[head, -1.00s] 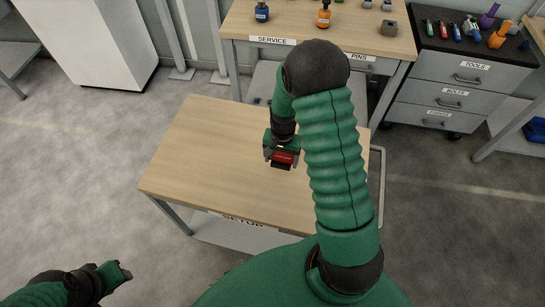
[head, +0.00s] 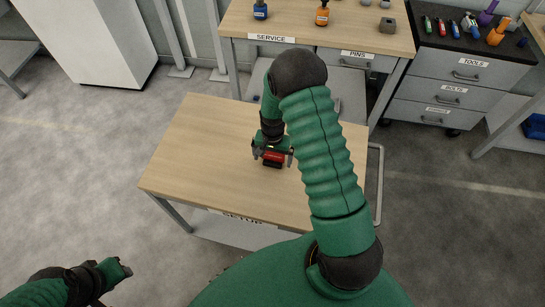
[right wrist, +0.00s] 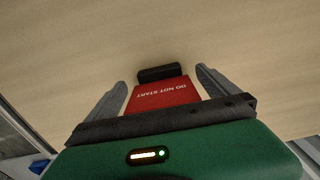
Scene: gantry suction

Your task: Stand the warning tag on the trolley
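The warning tag (head: 273,158) is a red plate on a black base, over the wooden top of the trolley (head: 205,150). In the right wrist view the red face (right wrist: 160,94) reads "DO NOT START", and the black base (right wrist: 160,73) appears to rest on the wood. My right gripper (head: 272,154) is above the tag with its fingers spread to either side. The wrist view shows narrow gaps between the fingers (right wrist: 160,88) and the tag's edges. My left gripper (head: 125,268) is low at the left, over the floor, away from the trolley; its finger gap is unclear.
The trolley top is otherwise bare, with a metal handle (head: 378,185) on its right. Behind it stands the service bench (head: 290,25) with bottles and a grey block (head: 387,25). A tool cabinet (head: 465,75) is at the right, a white cabinet (head: 90,40) at the left.

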